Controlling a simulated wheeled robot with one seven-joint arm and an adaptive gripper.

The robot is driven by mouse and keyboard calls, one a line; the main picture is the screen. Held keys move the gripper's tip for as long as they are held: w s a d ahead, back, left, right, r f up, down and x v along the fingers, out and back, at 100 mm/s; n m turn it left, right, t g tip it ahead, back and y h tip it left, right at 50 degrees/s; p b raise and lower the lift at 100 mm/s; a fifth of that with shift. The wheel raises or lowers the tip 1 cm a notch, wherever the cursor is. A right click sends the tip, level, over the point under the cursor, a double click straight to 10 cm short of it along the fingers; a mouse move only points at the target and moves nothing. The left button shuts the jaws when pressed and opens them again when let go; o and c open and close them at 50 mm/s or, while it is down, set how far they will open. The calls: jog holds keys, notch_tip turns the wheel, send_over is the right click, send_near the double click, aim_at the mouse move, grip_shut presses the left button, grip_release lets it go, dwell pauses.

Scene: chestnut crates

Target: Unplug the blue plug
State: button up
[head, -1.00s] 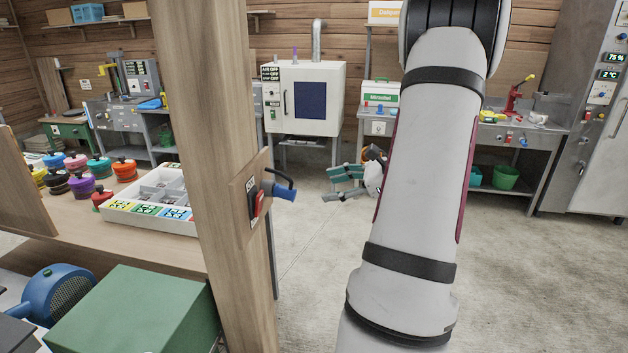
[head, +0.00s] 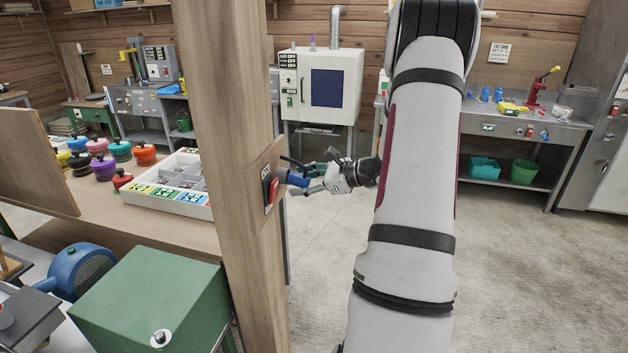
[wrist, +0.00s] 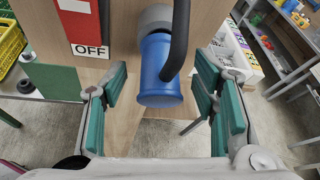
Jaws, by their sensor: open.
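The blue plug (head: 298,179) sits in a socket on a wooden panel fixed to the post. In the wrist view the blue plug (wrist: 159,75) meets a grey socket collar (wrist: 155,18), and a dark cable runs down across its right side. My gripper (head: 312,178) is at the plug from the right. In the wrist view my gripper (wrist: 160,105) is open, with green finger pads on either side of the plug and gaps on both sides. A red and white switch plate marked OFF (wrist: 93,28) is beside the socket.
The wooden post (head: 232,120) stands close left of my gripper. A workbench with a white sorting tray (head: 170,205) and several coloured lidded pots lies behind it. A green box (head: 150,295) is at lower left. The floor to the right is clear.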

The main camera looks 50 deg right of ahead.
jog(key=shift+w+f, duration=0.1)
jog(key=shift+w, duration=0.05)
jog(key=shift+c, duration=0.3)
grip_shut()
jog(key=shift+s+d, duration=0.2)
jog(key=shift+s, duration=0.4)
dwell(0.4)
jog(key=c, duration=0.8)
grip_release()
grip_shut()
